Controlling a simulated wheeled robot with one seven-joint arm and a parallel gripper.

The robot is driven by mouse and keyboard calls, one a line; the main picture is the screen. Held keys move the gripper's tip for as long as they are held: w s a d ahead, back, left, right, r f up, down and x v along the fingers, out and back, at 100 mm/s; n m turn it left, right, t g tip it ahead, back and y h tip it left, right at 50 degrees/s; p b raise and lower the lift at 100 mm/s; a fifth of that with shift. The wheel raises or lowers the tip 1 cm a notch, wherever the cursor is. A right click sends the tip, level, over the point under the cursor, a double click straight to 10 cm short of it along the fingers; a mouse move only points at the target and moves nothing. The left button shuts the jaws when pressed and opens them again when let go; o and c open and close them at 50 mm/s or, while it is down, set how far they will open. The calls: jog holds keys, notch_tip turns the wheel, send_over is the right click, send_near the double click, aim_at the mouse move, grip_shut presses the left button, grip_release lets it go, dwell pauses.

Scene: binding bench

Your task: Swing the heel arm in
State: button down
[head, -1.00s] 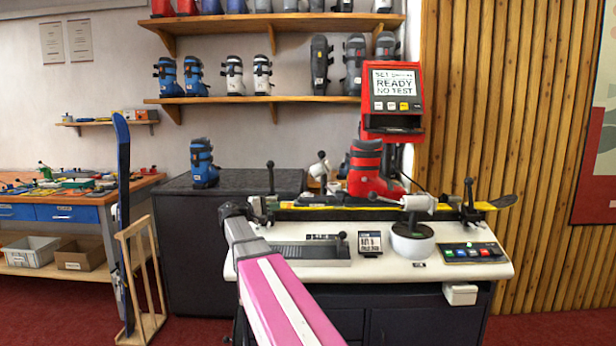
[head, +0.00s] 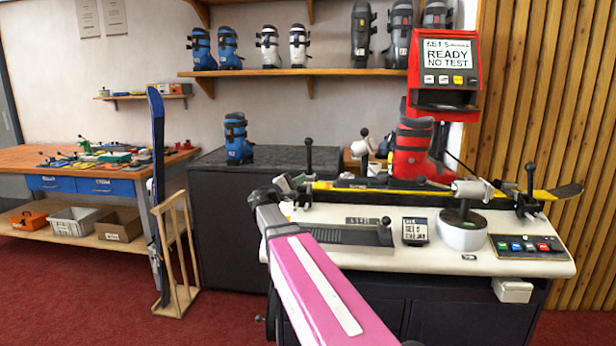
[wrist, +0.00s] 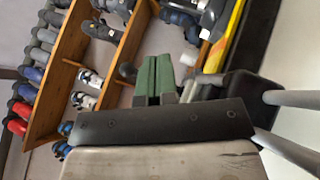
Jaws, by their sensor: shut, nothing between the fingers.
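A red ski boot (head: 412,152) stands on a yellow and black ski (head: 390,186) across the white test bench (head: 340,215). A pale arm with a dark ball knob (head: 361,145) stands behind the ski, left of the boot and apart from it; it looks like the heel arm, swung away. A grey cylinder on a round white base (head: 462,232) points at the boot from the right. My gripper (head: 291,184) is at the left end of the ski, beside a black clamp handle (head: 308,158). Its green fingers (wrist: 154,78) are together and empty in the wrist view.
A red display unit (head: 446,60) reading "READY NO TEST" stands behind the boot. A button panel (head: 528,246) is at the bench's right. A dark cabinet (head: 240,205) with a blue boot is at left. A wooden rack (head: 180,255) holds a ski. Red floor ahead of it is clear.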

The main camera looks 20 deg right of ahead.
send_near(361, 153)
jog(key=w+d, duration=0.1)
jog(key=w, duration=0.6)
jog(key=shift+s+d+r, duration=0.8)
jog(key=shift+s+d, duration=0.05)
jog(key=shift+s, duration=0.1)
jog(key=shift+s+d+r, duration=0.35)
jog(key=shift+d+r, duration=0.05)
jog(key=shift+d, duration=0.15)
jog(key=shift+s+d, duration=0.25)
jog(key=shift+s, duration=0.05)
jog(key=shift+s+d, duration=1.1)
jog(key=shift+s, duration=0.1)
jog(key=shift+w, duration=0.1)
